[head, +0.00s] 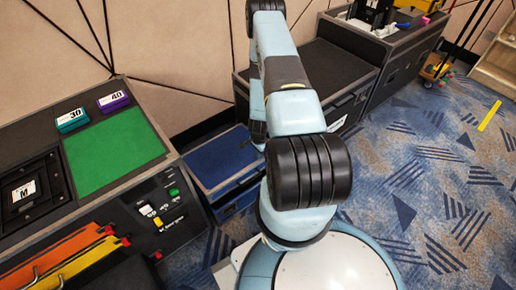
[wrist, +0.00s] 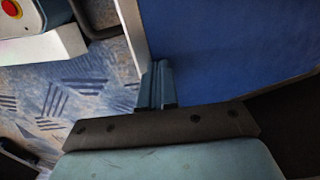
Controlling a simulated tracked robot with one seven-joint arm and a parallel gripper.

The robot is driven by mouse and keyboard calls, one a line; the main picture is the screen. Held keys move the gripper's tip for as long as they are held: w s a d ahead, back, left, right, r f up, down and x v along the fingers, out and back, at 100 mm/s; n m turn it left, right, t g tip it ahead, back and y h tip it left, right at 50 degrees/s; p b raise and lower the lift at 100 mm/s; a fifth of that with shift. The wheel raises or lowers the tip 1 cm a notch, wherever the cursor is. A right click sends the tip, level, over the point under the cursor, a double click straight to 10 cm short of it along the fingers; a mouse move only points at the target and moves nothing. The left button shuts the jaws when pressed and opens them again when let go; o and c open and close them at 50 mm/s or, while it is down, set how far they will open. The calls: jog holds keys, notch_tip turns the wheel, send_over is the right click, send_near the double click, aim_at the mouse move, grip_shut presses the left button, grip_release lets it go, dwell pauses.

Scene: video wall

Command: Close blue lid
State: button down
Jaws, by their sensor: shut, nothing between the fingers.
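The blue lid (head: 218,157) is a flat blue panel with a dark rim, low down between the bench and my arm in the head view. It appears to lie flat on the low blue box (head: 238,203); my arm hides its right part. In the wrist view, the blue panel (wrist: 225,45) fills the upper right, with a pale edge along its left side. My gripper (wrist: 157,86) is shut and empty at the panel's lower left edge. I cannot tell whether the fingers touch it. In the head view my gripper is mostly hidden behind my arm.
A bench with a green panel (head: 112,152) and small labelled boxes (head: 113,101) stands close on the left. A dark cabinet (head: 325,70) stands behind my arm, against the padded wall (head: 170,45). Patterned carpet (head: 420,190) is open on the right.

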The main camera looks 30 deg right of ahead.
jog(key=s+f, duration=0.1)
jog(key=f, duration=0.2)
jog(key=s+f, duration=0.1)
jog(key=f, duration=0.1)
jog(key=s+f, duration=0.1)
jog(key=f, duration=0.2)
jog(key=shift+s+d+f, duration=0.25)
jog(key=shift+s+f, duration=0.05)
jog(key=shift+s, duration=0.05)
jog(key=shift+s+f+t, duration=0.3)
jog(key=shift+f, duration=0.1)
jog(key=shift+s+d, duration=0.15)
jog(key=shift+f, duration=0.1)
jog(key=shift+w+d+r, duration=0.1)
jog(key=shift+w+r, duration=0.35)
jog(key=shift+r, duration=0.15)
jog(key=s+r, duration=0.8)
jog(key=s, duration=0.1)
jog(key=shift+d, duration=0.3)
